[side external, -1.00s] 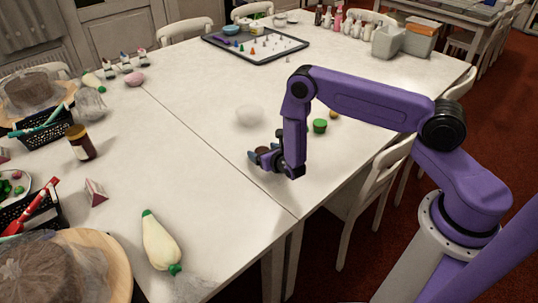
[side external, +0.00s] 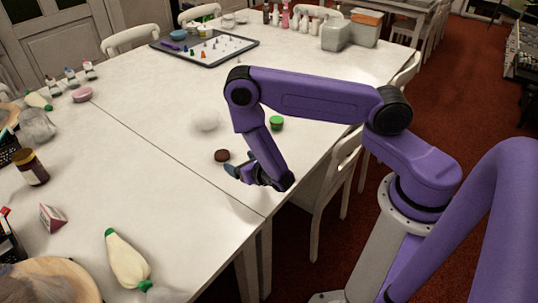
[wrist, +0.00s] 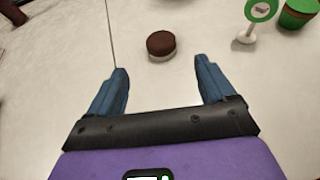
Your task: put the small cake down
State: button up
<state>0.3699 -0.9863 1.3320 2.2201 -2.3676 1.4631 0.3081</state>
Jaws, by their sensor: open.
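The small cake (side external: 222,155) is a dark brown round disc lying flat on the white table. In the wrist view the small cake (wrist: 161,45) has a brown top and a paler band round its side. My gripper (side external: 233,170) is low over the table, on the near side of the cake. In the wrist view my gripper (wrist: 162,73) has its two blue fingers wide apart and nothing between them. The cake stands just beyond the fingertips and looks clear of both.
A green cup-like item (wrist: 298,14) and a small white stand with a green ring (wrist: 245,38) are to the right of the cake. A bottle with green ends (side external: 127,260) lies front left.

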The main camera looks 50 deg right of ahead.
jog(key=s+d+r+m+g+h, duration=0.35)
jog(key=r+m, duration=0.25)
jog(key=r, duration=0.3)
jog(key=s+d+r+m+g+h, duration=0.2)
jog(key=s+r+m+h, duration=0.3)
jog(key=r, duration=0.4)
jog(key=s+a+r+m+g+y, duration=0.2)
jog(key=s+m+y, duration=0.1)
jog(key=s, duration=0.4)
jog(key=s+a+r+m+g+y, duration=0.2)
jog(key=s+y, duration=0.3)
jog(key=s, duration=0.3)
jog(key=s+a+r+m+g+y, duration=0.2)
jog(key=s+a+m+g+y, duration=0.1)
jog(key=s, duration=0.4)
jog(key=shift+s+a+m+y, duration=0.15)
jog(key=shift+a+m+y, duration=0.35)
jog(key=shift+m, duration=0.3)
